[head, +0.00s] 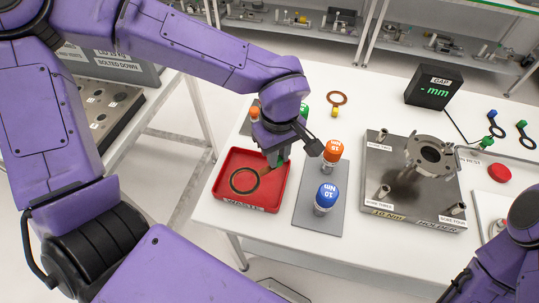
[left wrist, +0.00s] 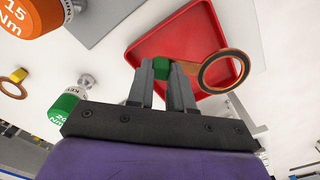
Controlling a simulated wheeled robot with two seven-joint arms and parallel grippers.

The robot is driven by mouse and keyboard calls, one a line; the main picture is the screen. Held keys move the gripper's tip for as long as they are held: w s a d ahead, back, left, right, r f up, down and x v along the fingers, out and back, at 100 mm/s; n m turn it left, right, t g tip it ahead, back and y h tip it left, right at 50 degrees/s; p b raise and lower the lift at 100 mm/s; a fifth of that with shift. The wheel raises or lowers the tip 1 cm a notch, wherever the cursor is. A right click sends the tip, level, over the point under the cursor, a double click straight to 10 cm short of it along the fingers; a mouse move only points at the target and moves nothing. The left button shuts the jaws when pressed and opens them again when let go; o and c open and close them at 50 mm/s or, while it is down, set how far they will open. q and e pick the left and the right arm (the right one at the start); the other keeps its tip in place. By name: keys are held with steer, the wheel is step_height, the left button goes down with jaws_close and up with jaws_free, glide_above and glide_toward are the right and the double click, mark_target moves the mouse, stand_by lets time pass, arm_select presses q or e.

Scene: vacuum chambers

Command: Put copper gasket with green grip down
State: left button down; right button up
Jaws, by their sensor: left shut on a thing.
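The copper gasket (head: 244,181) is a flat copper ring with a dark inner edge. It also shows in the left wrist view (left wrist: 203,77), with its green grip (left wrist: 161,68) between my fingers. My left gripper (head: 277,158) is shut on the green grip, and the ring sticks out to one side. In the head view the ring appears over the red tray marked WASTE (head: 222,205); the tray also shows in the left wrist view (left wrist: 192,32). Any gap between ring and tray floor is hard to judge. My right gripper is out of view.
Right of the tray, orange 15 Nm (head: 332,152) and blue 10 Nm (head: 326,197) tools stand on a grey mat (head: 316,222). A yellow-gripped gasket (head: 337,99) lies behind. A steel holder plate (head: 394,190) carries a flange (head: 431,154). A gap display (head: 433,88) stands behind it.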

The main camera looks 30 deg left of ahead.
arm_select(q)
steer(key=f, duration=0.1)
steer(key=w+a+f, duration=0.2)
steer(key=shift+a+f, duration=0.1)
steer(key=shift+f, duration=0.2)
steer(key=f, duration=0.2)
steer(key=shift+s+a+f, duration=0.15)
steer(key=shift+a+f, duration=0.1)
steer(key=shift+f, duration=0.5)
steer(key=shift+w, duration=0.25)
steer(key=shift+s+f, duration=0.15)
steer(key=c, duration=1.3)
jaws_free()
step_height(320, 180, up, 12)
steer(key=shift+p, duration=0.3)
